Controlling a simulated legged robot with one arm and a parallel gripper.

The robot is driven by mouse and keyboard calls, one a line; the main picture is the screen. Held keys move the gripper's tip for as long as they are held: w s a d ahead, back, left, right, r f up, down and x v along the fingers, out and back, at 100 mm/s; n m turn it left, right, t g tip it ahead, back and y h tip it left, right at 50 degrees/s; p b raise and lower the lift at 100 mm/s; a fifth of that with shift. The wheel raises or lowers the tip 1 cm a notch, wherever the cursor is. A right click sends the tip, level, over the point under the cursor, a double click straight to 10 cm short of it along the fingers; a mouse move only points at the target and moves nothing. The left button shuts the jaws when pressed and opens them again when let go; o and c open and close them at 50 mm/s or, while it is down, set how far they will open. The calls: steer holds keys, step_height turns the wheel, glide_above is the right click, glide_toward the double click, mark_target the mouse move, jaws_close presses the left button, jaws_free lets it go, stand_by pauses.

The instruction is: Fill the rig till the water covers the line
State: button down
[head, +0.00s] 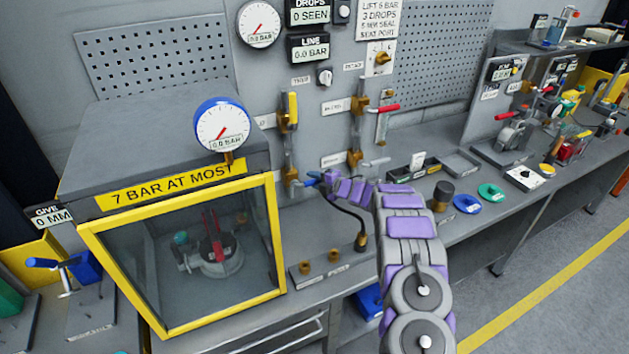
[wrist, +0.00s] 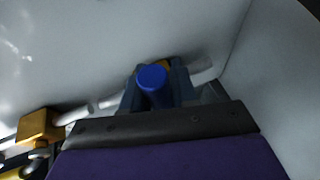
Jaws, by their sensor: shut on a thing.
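The rig is a yellow-framed, glass-fronted box (head: 180,322) with a valve (head: 216,254) inside, in the head view. I cannot make out water or a fill line inside it. My gripper (head: 319,181) is at the lower end of the left pipe, shut on a blue valve handle (head: 308,183). In the wrist view the round blue end of the handle (wrist: 152,79) shows between the dark fingers of my gripper (wrist: 155,92). The fingers hide much of the valve behind. The blue-rimmed gauge (head: 222,126) on the box reads near zero.
A yellow handle (head: 293,107) is above on the same pipe. A red handle (head: 385,108) and a grey handle (head: 376,162) are on piping to the right. A black hose (head: 352,216) hangs by my arm. Blue (head: 467,204) and green (head: 491,192) discs lie on the bench.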

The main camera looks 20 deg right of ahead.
steer(key=shift+s+f, duration=0.1)
stand_by(0.3)
steer(key=a+r+n+g+h+b, duration=0.1)
steer(key=a+r+n+h+b, duration=0.4)
steer(key=n+b, duration=0.5)
step_height(320, 180, up, 2)
steer(key=h+b, duration=0.1)
steer(key=h, duration=0.2)
steer(key=shift+a, duration=0.15)
steer(key=shift+s, duration=0.1)
stand_by(0.6)
steer(key=c, duration=1.1)
jaws_free()
steer(key=shift+o, duration=0.6)
steer(key=shift+r, duration=0.25)
steer(key=shift+r, duration=0.25)
